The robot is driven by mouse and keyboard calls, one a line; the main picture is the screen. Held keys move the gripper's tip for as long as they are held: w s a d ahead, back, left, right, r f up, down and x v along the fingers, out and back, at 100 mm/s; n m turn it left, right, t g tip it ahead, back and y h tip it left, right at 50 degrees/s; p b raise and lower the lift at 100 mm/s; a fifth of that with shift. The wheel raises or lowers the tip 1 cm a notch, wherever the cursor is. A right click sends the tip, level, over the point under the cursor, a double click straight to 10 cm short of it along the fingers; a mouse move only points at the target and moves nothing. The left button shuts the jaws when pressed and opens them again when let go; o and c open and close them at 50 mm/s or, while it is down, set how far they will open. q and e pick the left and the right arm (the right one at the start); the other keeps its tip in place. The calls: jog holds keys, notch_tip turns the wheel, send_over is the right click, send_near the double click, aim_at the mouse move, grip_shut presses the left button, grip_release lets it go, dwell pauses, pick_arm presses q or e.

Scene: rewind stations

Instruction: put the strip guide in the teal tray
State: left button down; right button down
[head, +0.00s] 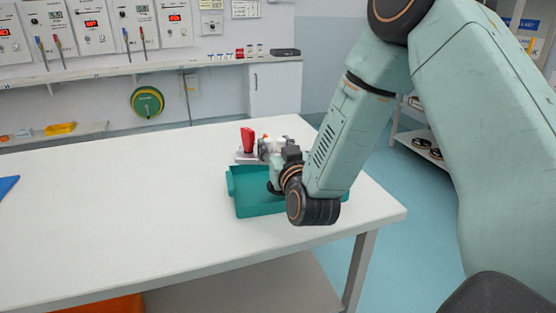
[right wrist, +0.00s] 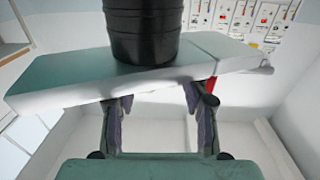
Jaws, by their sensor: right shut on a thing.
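The teal tray (head: 240,204) lies near the right end of the white table, partly hidden by my right arm. My right gripper (head: 272,150) is over the back part of the tray, shut on what looks like the strip guide (head: 248,156), a small grey plate with a red upright piece. In the right wrist view my fingers (right wrist: 160,108) reach up to a pale slab (right wrist: 70,80) with a black ribbed cylinder above it; a bit of red shows beside the right finger. The contact is partly hidden. My left gripper is out of view.
The white table (head: 130,200) is mostly clear left of the tray; a blue piece (head: 7,185) lies at its left edge. A wall shelf (head: 100,72) with instruments is behind. An orange item (head: 110,304) is below the table, and a shelf rack (head: 415,135) stands right.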

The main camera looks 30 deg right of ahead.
jog(key=shift+a+f, duration=0.15)
jog(key=shift+f, duration=0.7)
jog(key=shift+f+b, duration=0.4)
jog(key=shift+w+d+f, duration=0.15)
jog(key=shift+d, duration=0.2)
jog(key=shift+s+a, duration=0.2)
jog(key=shift+a, duration=0.05)
jog(key=c, duration=1.1)
grip_release()
jog(key=shift+f, duration=0.1)
jog(key=o, duration=0.4)
jog(key=shift+w+d+f, duration=0.1)
jog(key=shift+d, duration=0.05)
